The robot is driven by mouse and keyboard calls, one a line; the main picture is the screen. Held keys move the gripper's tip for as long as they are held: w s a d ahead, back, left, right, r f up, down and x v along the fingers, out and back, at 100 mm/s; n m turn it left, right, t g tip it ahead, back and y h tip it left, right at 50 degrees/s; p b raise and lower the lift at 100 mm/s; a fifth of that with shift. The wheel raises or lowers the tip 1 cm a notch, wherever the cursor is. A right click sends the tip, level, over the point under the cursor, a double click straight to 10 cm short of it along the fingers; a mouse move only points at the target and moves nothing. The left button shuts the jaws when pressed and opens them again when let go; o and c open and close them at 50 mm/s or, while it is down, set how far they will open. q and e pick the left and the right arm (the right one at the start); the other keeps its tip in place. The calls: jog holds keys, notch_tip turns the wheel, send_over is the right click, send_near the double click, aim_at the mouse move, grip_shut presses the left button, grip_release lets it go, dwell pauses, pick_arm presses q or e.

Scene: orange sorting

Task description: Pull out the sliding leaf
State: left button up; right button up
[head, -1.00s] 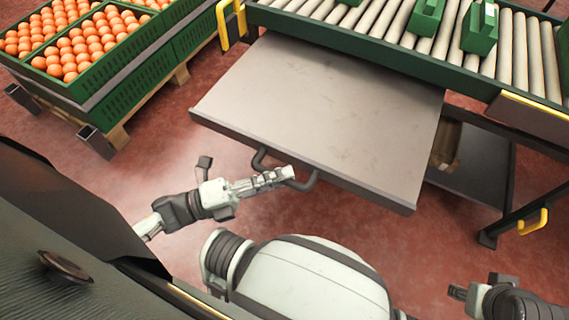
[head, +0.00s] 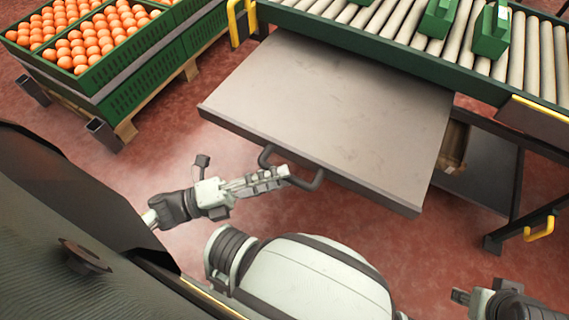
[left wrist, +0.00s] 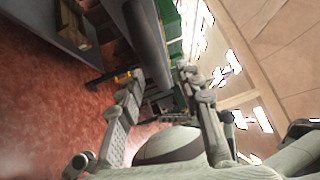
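The sliding leaf (head: 330,110) is a flat grey panel standing out from under the conveyor, with a dark bar handle (head: 310,185) on its front edge. My left gripper (head: 284,173) is at the handle, its fingertips overlapping the bar in the head view. In the left wrist view its two fingers (left wrist: 160,82) stand apart, with a dark grey bar between and beyond the tips. I cannot tell whether they touch it. My right gripper (head: 460,296) is at the bottom right, away from the leaf; its fingers are too small to read.
The green-framed roller conveyor (head: 400,40) with green boxes (head: 490,32) runs behind the leaf. Green crates of oranges (head: 110,75) stand on a pallet at the upper left. A dark lower shelf (head: 485,165) is at right. Red floor is open left of the leaf.

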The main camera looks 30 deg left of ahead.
pick_arm(q)
jog(key=v, duration=1)
